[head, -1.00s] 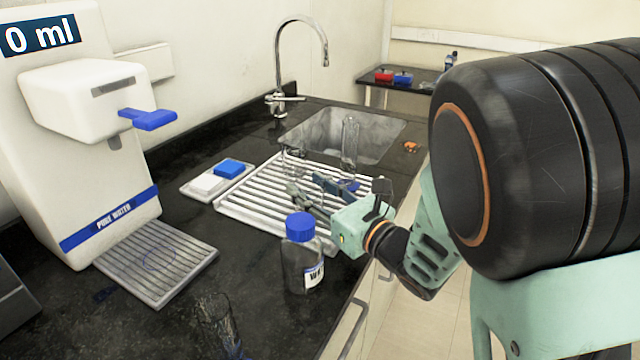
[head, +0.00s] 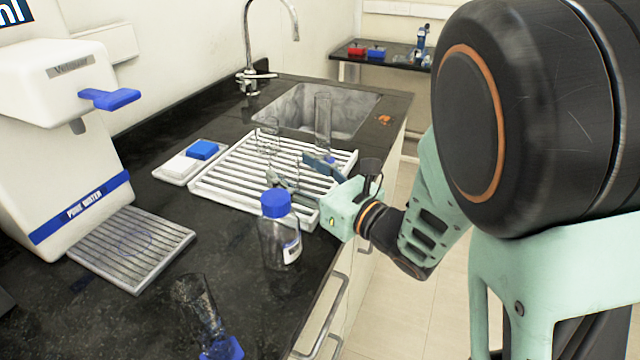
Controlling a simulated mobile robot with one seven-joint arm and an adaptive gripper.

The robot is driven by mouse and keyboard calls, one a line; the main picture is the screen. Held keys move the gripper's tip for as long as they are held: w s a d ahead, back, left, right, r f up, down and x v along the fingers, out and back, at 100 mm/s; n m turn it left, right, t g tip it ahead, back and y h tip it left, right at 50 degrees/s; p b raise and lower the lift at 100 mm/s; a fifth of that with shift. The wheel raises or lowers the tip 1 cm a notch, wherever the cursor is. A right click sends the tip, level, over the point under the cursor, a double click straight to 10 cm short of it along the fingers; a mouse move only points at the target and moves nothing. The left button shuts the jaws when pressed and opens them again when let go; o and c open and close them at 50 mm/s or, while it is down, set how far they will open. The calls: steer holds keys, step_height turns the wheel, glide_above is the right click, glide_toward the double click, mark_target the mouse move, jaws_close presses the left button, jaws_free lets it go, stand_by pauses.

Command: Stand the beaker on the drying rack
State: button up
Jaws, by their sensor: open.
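The drying rack (head: 225,182) is a white slatted tray on the dark counter, in front of the sink. A clear glass vessel that looks like the beaker (head: 268,137) appears upright over the rack's slats, just beyond my gripper. Its base is hard to make out, so I cannot tell for sure whether it touches the slats. My gripper (head: 291,167) is open, low over the near right part of the rack, its fingers pointing at the glass. I see no glass clearly held between the fingers.
A tall glass cylinder with a blue base (head: 323,120) stands right of the beaker. A blue-capped bottle (head: 278,235) stands close in front of my gripper. Another blue-based cylinder (head: 205,310) is at the near edge. The water dispenser (head: 55,150) and a small tray (head: 178,167) are left.

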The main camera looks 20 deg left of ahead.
steer(key=b+v, duration=0.1)
steer(key=v, duration=0.5)
steer(key=shift+s+d+f, duration=0.1)
steer(key=shift+d+f, duration=0.05)
steer(key=shift+d, duration=0.05)
steer(key=shift+s+d+b, duration=0.2)
steer(key=shift+d+b, duration=0.05)
steer(key=shift+b, duration=0.8)
steer(key=shift+b+v, duration=0.95)
steer(key=shift+b, duration=0.35)
